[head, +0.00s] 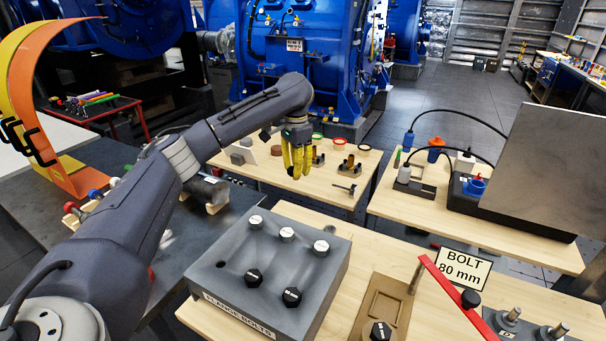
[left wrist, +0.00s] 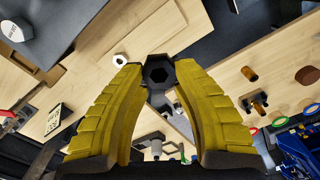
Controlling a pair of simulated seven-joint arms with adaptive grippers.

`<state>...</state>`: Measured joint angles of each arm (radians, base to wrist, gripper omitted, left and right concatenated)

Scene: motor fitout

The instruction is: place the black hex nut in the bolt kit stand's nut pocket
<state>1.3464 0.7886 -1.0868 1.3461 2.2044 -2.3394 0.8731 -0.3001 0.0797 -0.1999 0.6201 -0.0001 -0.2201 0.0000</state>
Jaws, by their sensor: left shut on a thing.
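My left gripper (head: 297,162) hangs fingers-down over the far wooden table in the head view. In the left wrist view its two yellow fingers (left wrist: 158,95) are closed on a black hex nut (left wrist: 158,72), held at the fingertips with its hole facing the camera. In the head view the fingers hide the nut. Small dark holders with brass-coloured cylinders stand just right of the gripper, one being this holder (head: 348,166). I cannot tell for certain which thing is the bolt kit stand, and no nut pocket shows clearly. My right gripper is not in view.
A grey flange-bolt block (head: 318,285) with several bolts stands on the near table. Right of it are a wooden tray (head: 365,318) and a "BOLT 80 mm" sign (head: 461,267). A red ring (head: 317,135) and green ring (head: 338,141) lie behind the gripper.

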